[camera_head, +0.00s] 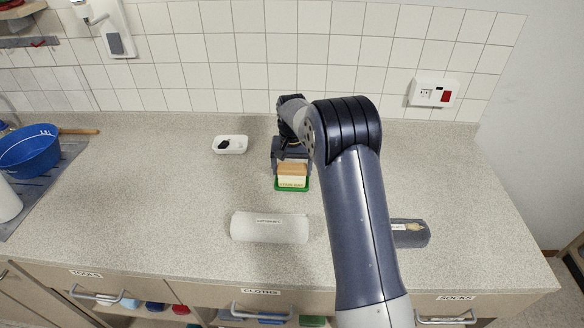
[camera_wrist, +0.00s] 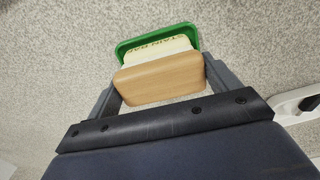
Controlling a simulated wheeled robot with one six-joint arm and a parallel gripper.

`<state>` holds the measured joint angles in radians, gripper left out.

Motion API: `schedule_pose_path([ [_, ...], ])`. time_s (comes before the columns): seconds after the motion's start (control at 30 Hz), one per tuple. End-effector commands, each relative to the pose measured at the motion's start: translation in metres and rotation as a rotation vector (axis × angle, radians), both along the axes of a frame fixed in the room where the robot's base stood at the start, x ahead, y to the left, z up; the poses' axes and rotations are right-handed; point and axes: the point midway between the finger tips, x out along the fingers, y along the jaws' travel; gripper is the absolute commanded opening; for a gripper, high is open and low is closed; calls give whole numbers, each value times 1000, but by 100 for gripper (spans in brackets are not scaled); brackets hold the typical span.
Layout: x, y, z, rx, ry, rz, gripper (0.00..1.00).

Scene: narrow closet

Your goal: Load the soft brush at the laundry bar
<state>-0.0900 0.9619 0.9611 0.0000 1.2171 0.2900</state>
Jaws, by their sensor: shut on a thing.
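The soft brush (camera_head: 292,169) shows as a light wooden block, and it also shows in the wrist view (camera_wrist: 160,82). My gripper (camera_head: 291,165) is shut on its sides, with one finger at each end in the wrist view (camera_wrist: 164,85). I cannot tell whether brush and bar touch.
A white dish (camera_head: 240,145) with a black item stands left of the gripper. A blue basin (camera_head: 30,150) is at far left. The tiled wall (camera_head: 220,50) bounds the back.

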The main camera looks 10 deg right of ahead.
Motion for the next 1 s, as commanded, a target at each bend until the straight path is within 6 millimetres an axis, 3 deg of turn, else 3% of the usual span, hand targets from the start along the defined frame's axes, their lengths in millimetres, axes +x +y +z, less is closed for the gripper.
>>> schedule_pose_path([
  [0.17, -1, 0, 4, 0, 3, 0, 65],
  [1.0, 0, 0, 70, 0, 1, 0, 65],
])
